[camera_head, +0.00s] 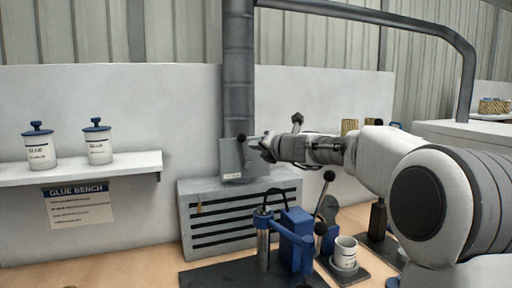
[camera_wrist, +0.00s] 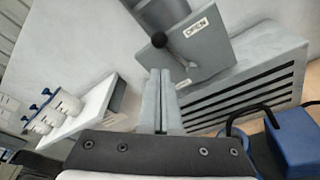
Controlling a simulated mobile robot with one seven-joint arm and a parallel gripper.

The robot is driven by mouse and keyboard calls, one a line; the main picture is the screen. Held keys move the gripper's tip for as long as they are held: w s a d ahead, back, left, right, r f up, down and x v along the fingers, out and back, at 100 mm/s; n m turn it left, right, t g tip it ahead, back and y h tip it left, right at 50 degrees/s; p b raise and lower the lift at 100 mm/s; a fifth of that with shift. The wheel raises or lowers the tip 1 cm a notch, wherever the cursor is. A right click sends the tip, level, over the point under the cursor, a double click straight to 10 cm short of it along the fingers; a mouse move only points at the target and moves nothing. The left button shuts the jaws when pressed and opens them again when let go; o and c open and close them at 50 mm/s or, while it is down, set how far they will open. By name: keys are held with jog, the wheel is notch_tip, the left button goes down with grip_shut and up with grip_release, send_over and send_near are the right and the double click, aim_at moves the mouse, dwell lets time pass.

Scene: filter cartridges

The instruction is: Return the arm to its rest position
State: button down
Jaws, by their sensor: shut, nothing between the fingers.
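My gripper (camera_head: 262,146) is at the end of my arm, which reaches in from the right at mid-height in the head view. It is in front of a grey plate (camera_head: 232,163) on the duct. In the wrist view my gripper's fingers (camera_wrist: 160,74) are together with nothing between them. A lever with a black ball knob (camera_wrist: 159,40) is just beyond the fingertips, in front of the plate (camera_wrist: 212,50), which carries an OPEN label (camera_wrist: 196,28). I cannot tell whether the fingers touch the lever.
A vertical duct (camera_head: 238,70) rises above a slotted grey box (camera_head: 240,220). A blue lever press (camera_head: 292,240) and a white mug (camera_head: 345,252) stand on the bench below my arm.

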jog(key=s+a+n+g+p, duration=0.2)
jog(key=s+a+n+g, duration=0.1)
jog(key=s+n, duration=0.7)
jog(key=s+a+n+g+p, duration=0.2)
jog(key=s+a+n, duration=0.1)
jog(key=s+n, duration=0.65)
jog(key=s+d+f+n+g+h+p, duration=0.1)
jog(key=s+d+f+n+h, duration=0.1)
jog(key=s+n, duration=0.4)
jog(key=s+d+f+n+g+h+p, duration=0.1)
jog(key=s+d+f+n, duration=0.4)
jog(key=s, duration=0.6)
jog(key=s+d+f+n+g+h+p, duration=0.2)
jog(key=s+d+n, duration=0.4)
jog(key=s+n, duration=0.3)
jog(key=shift+s+d+f+h, duration=0.3)
jog(key=shift+f+h, duration=0.55)
jog(key=shift+h, duration=0.05)
jog(key=shift+d, duration=0.1)
